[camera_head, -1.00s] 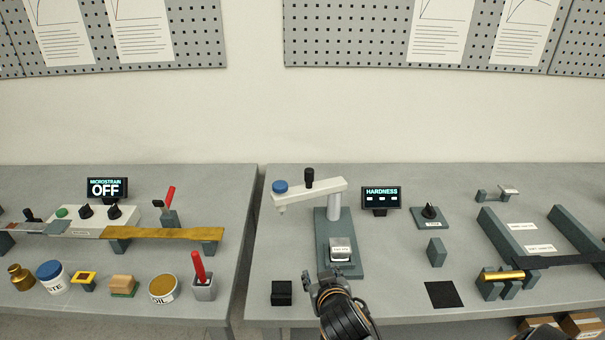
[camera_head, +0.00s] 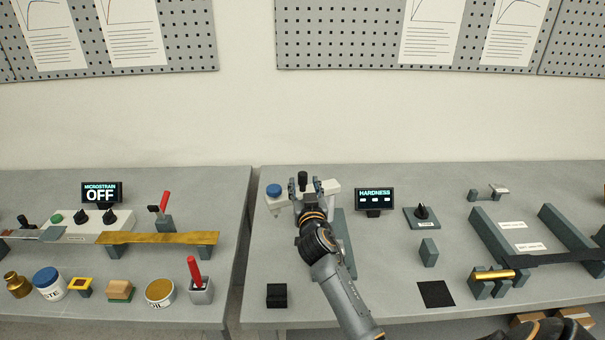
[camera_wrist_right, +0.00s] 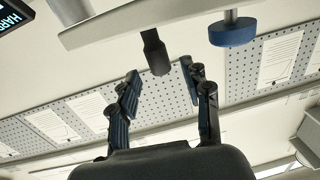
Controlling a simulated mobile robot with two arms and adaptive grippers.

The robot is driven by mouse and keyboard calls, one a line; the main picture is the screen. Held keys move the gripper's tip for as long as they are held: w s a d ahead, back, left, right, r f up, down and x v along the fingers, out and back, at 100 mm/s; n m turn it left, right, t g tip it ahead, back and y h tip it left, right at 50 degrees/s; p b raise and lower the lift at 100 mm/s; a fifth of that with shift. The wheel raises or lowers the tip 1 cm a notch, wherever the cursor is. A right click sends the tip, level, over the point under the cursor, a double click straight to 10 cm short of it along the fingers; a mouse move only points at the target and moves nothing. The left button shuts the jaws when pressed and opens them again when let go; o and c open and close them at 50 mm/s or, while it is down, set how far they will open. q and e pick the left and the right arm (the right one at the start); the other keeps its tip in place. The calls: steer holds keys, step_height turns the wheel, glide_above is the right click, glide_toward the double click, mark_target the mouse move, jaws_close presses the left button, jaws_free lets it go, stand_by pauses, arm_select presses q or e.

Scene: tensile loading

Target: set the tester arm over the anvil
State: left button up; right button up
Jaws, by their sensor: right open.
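The tester arm (camera_head: 333,187) is a white bar at the top of a post, with a blue knob (camera_head: 273,190) at its left end and an upright black handle (camera_head: 303,178). Its blue-knob end hangs left of the grey tester base (camera_head: 348,247). My right gripper (camera_head: 305,188) is open, its fingers on either side of the handle in the head view. In the right wrist view, the handle (camera_wrist_right: 155,52) shows just beyond and between the open fingertips (camera_wrist_right: 160,80); contact cannot be told. My right arm hides the anvil on the base. My left gripper is not in view.
The hardness display (camera_head: 374,199) and a dial box (camera_head: 421,217) stand right of the tester. A gap separates this bench from the left one.

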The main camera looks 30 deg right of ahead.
mark_target(303, 179)
steer(key=shift+x, duration=2.25)
jaws_close()
